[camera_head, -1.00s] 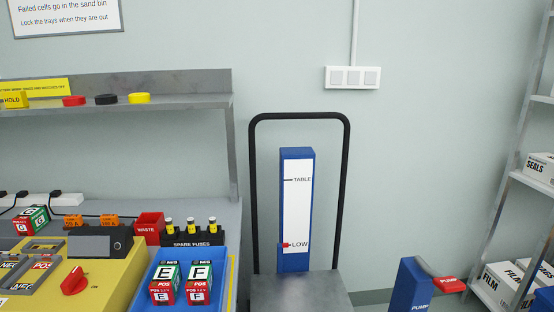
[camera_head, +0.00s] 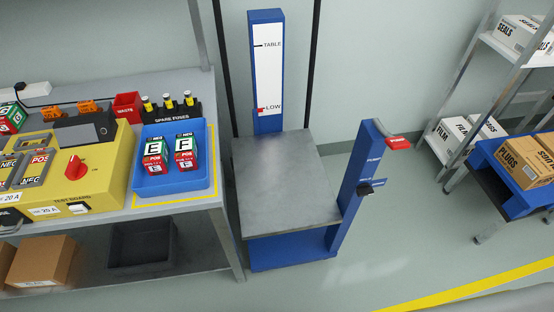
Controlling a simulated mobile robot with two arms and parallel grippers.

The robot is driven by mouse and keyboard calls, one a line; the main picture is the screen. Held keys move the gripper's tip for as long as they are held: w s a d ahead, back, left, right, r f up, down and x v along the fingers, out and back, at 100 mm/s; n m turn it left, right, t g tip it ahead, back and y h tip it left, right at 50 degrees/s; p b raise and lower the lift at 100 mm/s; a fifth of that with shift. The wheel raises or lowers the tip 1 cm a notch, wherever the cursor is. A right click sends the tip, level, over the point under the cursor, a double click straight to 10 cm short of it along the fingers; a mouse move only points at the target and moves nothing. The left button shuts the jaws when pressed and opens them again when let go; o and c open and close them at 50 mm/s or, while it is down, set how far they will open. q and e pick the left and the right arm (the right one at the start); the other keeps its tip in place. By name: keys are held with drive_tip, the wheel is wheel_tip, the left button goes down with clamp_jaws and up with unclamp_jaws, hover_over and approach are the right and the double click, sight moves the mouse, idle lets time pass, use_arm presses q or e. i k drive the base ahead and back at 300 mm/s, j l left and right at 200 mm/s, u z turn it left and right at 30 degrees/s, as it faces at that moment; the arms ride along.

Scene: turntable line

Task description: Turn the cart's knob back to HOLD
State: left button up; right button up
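The cart (camera_head: 285,180) stands right of the bench, with a bare grey metal top and a blue body. Its blue mast (camera_head: 266,75) carries a white scale marked TABLE and LOW, and the red pointer (camera_head: 262,110) is at LOW. A blue post (camera_head: 357,180) on its right side has a red pedal-like handle (camera_head: 398,143) marked PUMP at the top. A black knob (camera_head: 371,187) sits lower on the post, with small blue labels beside it that are too small to read surely. Neither of my grippers shows.
A blue tray (camera_head: 145,187) with cells E and F sits on the bench, left of the cart. The yellow test board (camera_head: 100,175) has a red knob. A blue table (camera_head: 500,172) with cartons stands at right. Floor (camera_head: 330,285) in front of the cart is clear.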

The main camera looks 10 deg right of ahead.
sight(362, 189)
drive_tip(key=z, duration=1)
